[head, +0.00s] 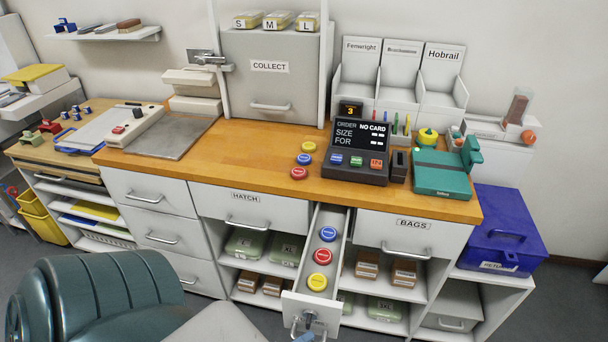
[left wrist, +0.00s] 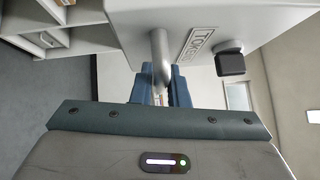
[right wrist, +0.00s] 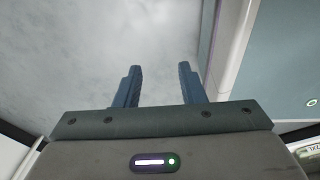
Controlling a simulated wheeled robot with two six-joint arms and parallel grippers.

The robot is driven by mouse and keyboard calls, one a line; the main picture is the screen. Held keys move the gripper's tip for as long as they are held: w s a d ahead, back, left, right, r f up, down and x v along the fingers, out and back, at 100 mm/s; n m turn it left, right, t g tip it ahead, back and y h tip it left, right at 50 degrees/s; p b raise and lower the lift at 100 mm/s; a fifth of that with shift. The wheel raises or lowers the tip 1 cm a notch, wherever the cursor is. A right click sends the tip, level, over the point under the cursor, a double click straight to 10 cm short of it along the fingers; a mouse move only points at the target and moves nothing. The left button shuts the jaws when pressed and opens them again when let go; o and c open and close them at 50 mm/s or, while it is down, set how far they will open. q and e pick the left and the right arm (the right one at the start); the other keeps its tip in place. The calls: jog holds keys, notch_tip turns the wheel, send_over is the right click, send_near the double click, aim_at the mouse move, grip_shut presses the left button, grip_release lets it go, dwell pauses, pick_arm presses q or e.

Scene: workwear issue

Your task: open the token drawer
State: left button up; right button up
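The token drawer (head: 327,258) is pulled well out below the counter, between the hatch and bags drawers. Blue, red and yellow round tokens lie in a row in it. Its front shows a lock-like fitting and handle near the head view's bottom edge. In the left wrist view the drawer front (left wrist: 205,20) reads "TOKENS", and its bar handle (left wrist: 161,55) runs between the blue fingers of my left gripper (left wrist: 160,80), which look closed on it. A bit of that gripper shows in the head view (head: 304,337). My right gripper (right wrist: 160,78) is open and empty, outside the head view.
The hatch drawer (head: 246,208) and bags drawer (head: 409,233) beside it are closed. Open shelves with boxes lie below. On the counter (head: 255,150) are several loose tokens and an order terminal (head: 355,150). A blue box (head: 497,232) stands at the right.

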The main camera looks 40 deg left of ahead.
pick_arm(q)
jog(key=o, duration=0.3)
jog(key=shift+a, duration=0.1)
jog(key=shift+o, duration=0.2)
jog(key=shift+s, duration=0.15)
